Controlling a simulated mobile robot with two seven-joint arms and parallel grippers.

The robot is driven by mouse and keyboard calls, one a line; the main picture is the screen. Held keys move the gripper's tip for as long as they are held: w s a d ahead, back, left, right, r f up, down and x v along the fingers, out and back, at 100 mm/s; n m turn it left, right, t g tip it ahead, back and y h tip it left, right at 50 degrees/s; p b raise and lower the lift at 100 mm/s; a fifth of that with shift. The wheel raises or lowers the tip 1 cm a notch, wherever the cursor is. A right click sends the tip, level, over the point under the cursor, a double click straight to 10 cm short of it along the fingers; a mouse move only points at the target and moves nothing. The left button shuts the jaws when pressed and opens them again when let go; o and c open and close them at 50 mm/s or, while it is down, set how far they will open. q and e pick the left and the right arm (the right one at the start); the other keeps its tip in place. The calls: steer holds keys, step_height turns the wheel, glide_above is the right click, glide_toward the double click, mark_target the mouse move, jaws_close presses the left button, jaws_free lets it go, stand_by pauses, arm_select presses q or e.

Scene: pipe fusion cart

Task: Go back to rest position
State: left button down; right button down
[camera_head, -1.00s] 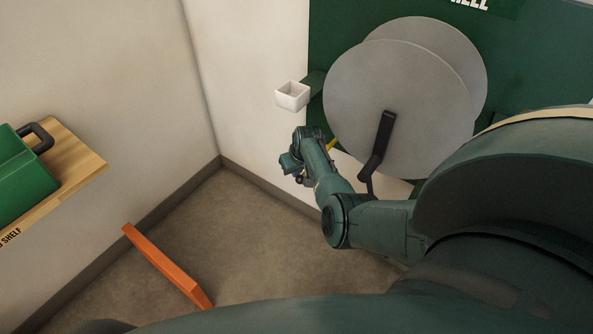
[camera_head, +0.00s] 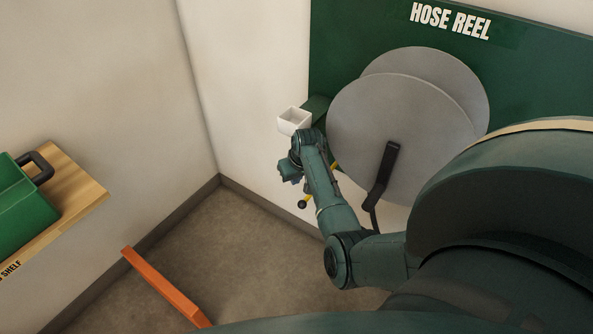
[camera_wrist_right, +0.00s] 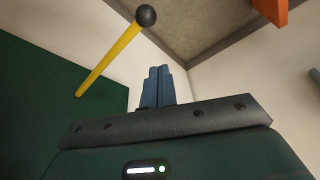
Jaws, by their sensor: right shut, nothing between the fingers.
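My right arm reaches across the head view, with its wrist just below a white open box on the wall. My right gripper (camera_head: 291,173) is small and partly hidden by the wrist in that view. In the right wrist view its blue fingers (camera_wrist_right: 158,87) are together, with nothing between them. A yellow rod with a black ball end (camera_wrist_right: 112,55) stands to the left of the fingers and apart from them in the picture. In the head view the black ball (camera_head: 302,204) shows just below the gripper. My left gripper is not in view.
The grey hose reel (camera_head: 400,135) with a black crank (camera_head: 383,175) is on the green panel, right of my forearm. The white box (camera_head: 294,121) is close above my wrist. A wooden shelf (camera_head: 85,192) holds a green case (camera_head: 22,205). An orange bar (camera_head: 165,285) is at lower left.

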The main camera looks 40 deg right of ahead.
steer(key=shift+v, duration=0.9)
steer(key=s+a+r+n, duration=0.1)
steer(key=s+a+r, duration=0.2)
steer(key=s+a, duration=0.5)
steer(key=s+a+r+n, duration=0.2)
steer(key=s+a, duration=0.2)
steer(key=s, duration=0.8)
steer(key=s+a+r+n, duration=0.1)
steer(key=s+a+r, duration=0.2)
steer(key=s+a, duration=0.45)
steer(key=w+a+f+n+t+y, duration=0.1)
steer(key=w+a+f+t+y, duration=0.2)
steer(key=f+t, duration=0.3)
steer(key=shift+w+a+f+t+y, duration=0.3)
steer(key=shift+w+a+f, duration=0.15)
steer(key=shift+f, duration=1.2)
